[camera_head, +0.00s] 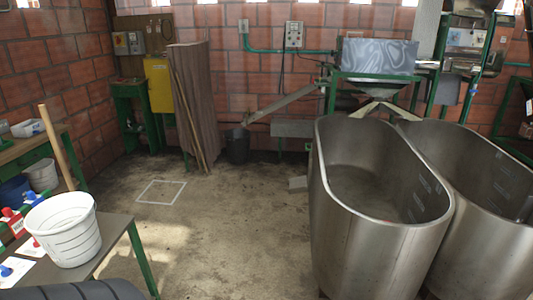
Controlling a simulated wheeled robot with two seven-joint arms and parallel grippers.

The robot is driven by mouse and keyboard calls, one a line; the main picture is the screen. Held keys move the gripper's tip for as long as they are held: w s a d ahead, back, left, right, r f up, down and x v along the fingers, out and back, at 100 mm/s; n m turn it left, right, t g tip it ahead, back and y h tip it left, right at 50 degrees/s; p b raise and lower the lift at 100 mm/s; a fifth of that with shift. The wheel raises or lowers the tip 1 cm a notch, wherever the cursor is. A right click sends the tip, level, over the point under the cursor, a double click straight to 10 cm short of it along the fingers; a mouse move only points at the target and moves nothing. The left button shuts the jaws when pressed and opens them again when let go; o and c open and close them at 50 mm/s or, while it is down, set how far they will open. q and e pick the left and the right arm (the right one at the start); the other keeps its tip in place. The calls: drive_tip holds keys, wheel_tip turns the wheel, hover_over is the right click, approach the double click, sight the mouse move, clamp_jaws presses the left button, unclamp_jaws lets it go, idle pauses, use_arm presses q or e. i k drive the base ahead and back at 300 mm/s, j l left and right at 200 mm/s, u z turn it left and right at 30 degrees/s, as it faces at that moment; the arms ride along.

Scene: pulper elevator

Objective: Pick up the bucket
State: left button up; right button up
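A white ribbed bucket (68,240) stands upright on a grey table (118,232) with green legs at the lower left. Its top is open and I see its inner wall, but not its bottom. A dark bucket (237,148) stands on the floor by the back wall, under the end of a sloping chute. A smaller white bucket (41,176) and a blue container (13,191) are at the left edge. Neither of my grippers is in view.
Two large steel tubs (375,235) fill the right. The middle floor is clear, with a white square outline (161,191). A wooden pole (57,147) rises behind the white bucket. Small red and blue items lie left of it.

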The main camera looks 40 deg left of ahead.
sight(69, 231)
drive_tip(key=k+j+u, duration=0.1)
drive_tip(key=u, duration=2.6)
drive_tip(key=j+z, duration=0.2)
drive_tip(key=z, duration=0.2)
drive_tip(key=i+j+z, duration=0.1)
drive_tip(key=j+z, duration=0.15)
drive_tip(key=z, duration=0.15)
drive_tip(key=j+z, duration=0.2)
drive_tip(key=z, duration=0.2)
drive_tip(key=j+z, duration=0.2)
drive_tip(key=z, duration=0.2)
